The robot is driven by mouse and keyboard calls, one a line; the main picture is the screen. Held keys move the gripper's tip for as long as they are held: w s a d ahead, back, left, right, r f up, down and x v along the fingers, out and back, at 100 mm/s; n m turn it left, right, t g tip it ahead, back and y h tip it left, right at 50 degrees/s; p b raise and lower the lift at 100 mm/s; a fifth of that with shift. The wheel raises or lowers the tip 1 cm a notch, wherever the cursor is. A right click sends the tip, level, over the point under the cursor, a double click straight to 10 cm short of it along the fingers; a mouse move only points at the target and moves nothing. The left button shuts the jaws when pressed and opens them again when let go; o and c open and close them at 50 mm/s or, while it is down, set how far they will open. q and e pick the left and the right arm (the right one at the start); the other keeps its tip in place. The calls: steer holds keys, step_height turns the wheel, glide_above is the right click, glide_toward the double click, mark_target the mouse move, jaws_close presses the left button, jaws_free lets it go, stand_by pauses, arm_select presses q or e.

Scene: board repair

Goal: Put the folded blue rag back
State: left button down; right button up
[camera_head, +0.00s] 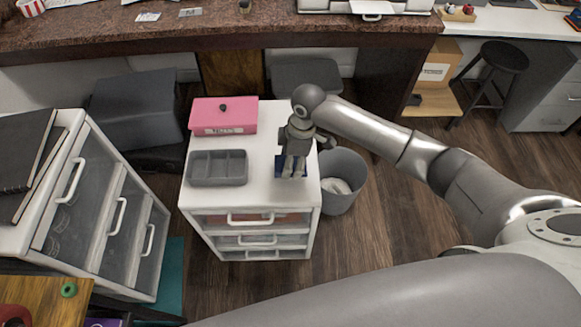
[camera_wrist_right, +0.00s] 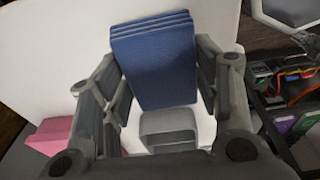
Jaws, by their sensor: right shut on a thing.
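The folded blue rag (camera_wrist_right: 153,60) is a flat stack of layers between the fingers of my right gripper in the right wrist view. In the head view, my right gripper (camera_head: 293,174) points down over the right part of the white drawer cabinet's top (camera_head: 264,150). It is shut on the rag, whose blue edges (camera_head: 282,169) show beside the fingers. The gripper hides most of the rag there. I cannot tell whether the rag touches the cabinet top. My left gripper is not in view.
A pink box (camera_head: 223,116) and a grey divided tray (camera_head: 217,168) stand on the cabinet's left side. A grey bin (camera_head: 341,184) stands close on its right. The right wrist view shows a dark compartment with wires and boards (camera_wrist_right: 290,100). A taller drawer unit (camera_head: 104,200) stands left.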

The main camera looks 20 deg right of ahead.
steer(key=shift+a+f, duration=0.15)
steer(key=shift+f, duration=1.55)
steer(key=shift+f, duration=0.15)
steer(key=o, duration=0.9)
steer(key=r, duration=0.4)
steer(key=d+r, duration=0.1)
steer(key=r, duration=0.7)
steer(key=shift+s+d+r+p, duration=0.1)
steer(key=shift+s+d+p, duration=0.2)
steer(key=shift+d+p, duration=0.1)
